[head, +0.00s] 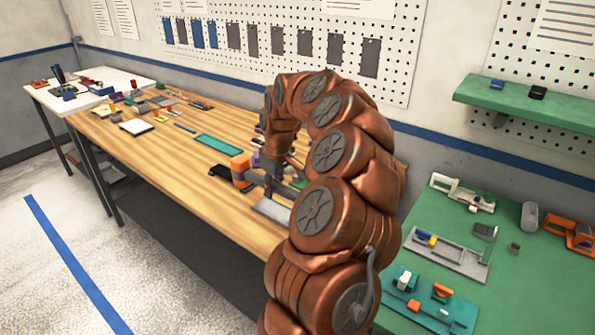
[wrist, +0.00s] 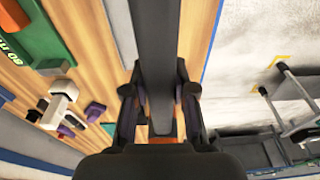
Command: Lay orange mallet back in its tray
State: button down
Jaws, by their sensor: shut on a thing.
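My gripper (head: 268,178) is low over the wooden workbench, near its front edge, at the end of my copper padded arm. In the wrist view its two fingers (wrist: 160,98) are closed on a long dark bar, seemingly the handle of the orange mallet (wrist: 157,45). A little orange shows behind the fingers at the bottom. In the head view an orange block, seemingly the mallet head (head: 240,165), is just left of the gripper, with a dark part beside it. I cannot tell if it touches the bench. The mallet's tray cannot be told for certain.
A flat grey piece (head: 273,211) lies at the bench's near edge. A teal mat (head: 218,142) lies further left. A green tray (wrist: 35,38) and small purple, white and dark parts show left in the wrist view. A green table (head: 480,265) with fixtures stands right.

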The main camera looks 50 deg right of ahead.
jog(key=s+d+r+p, duration=0.1)
jog(key=s+d+r, duration=0.1)
jog(key=s+d, duration=0.2)
jog(key=shift+s+d+r, duration=0.2)
jog(key=shift+d+r, duration=0.1)
jog(key=shift+d, duration=0.35)
jog(key=shift+f+b, duration=0.15)
jog(key=shift+b, duration=0.5)
jog(key=shift+f+b, duration=2.75)
jog(key=shift+f, duration=1.15)
jog(key=shift+f+b, duration=0.25)
jog(key=shift+b, duration=0.25)
jog(key=shift+f+b, duration=0.55)
jog(key=shift+f, duration=0.2)
